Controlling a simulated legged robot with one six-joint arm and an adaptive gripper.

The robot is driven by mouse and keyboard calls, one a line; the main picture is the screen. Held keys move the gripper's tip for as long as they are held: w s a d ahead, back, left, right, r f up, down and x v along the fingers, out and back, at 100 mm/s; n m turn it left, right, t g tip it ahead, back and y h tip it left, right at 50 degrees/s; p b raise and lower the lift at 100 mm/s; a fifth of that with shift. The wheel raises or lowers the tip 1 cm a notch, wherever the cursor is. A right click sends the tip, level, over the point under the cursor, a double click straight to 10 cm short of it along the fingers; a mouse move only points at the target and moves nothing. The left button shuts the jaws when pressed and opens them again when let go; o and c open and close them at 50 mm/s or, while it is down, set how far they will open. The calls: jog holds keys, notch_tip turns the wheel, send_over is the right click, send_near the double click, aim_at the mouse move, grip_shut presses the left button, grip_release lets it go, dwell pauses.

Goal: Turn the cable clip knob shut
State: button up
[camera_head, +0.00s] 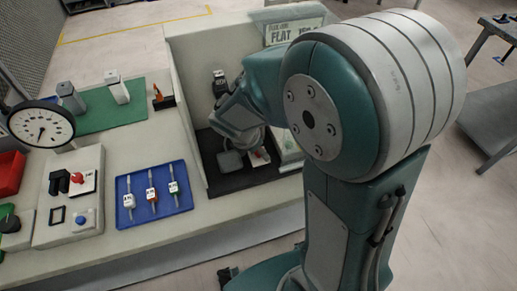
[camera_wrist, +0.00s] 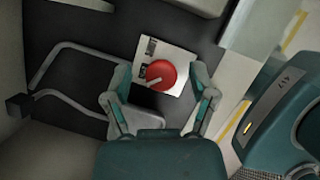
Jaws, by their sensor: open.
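The red round knob (camera_wrist: 162,75) sits on a white square plate (camera_wrist: 178,50) on a dark mat in the wrist view. Its white pointer line points to the lower left. Two small dark labels are on the plate's left side. My gripper (camera_wrist: 161,88) is open, with one finger on each side of the knob and visible room between each finger and the knob. How high the fingertips are above the plate I cannot tell. In the head view the plate and a bit of red (camera_head: 259,157) show just beside my gripper, partly hidden by the arm.
A bent grey tube frame (camera_wrist: 68,93) lies left of the plate. Pale foam walls (camera_head: 185,100) stand around the dark mat (camera_head: 222,183). Left of them are a blue tray (camera_head: 163,207) with several small tools, a control box (camera_head: 75,228) and a dial gauge (camera_head: 42,125).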

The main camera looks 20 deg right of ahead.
jog(key=shift+d+f, duration=0.1)
jog(key=shift+f, duration=0.15)
jog(key=shift+c, duration=0.4)
grip_shut()
jog(key=m+g, duration=0.1)
jog(key=m, duration=0.3)
jog(key=shift+m+g, duration=0.3)
jog(key=shift+g, duration=0.1)
jog(key=shift+m+g, duration=0.8)
jog(key=shift+m, duration=1.4)
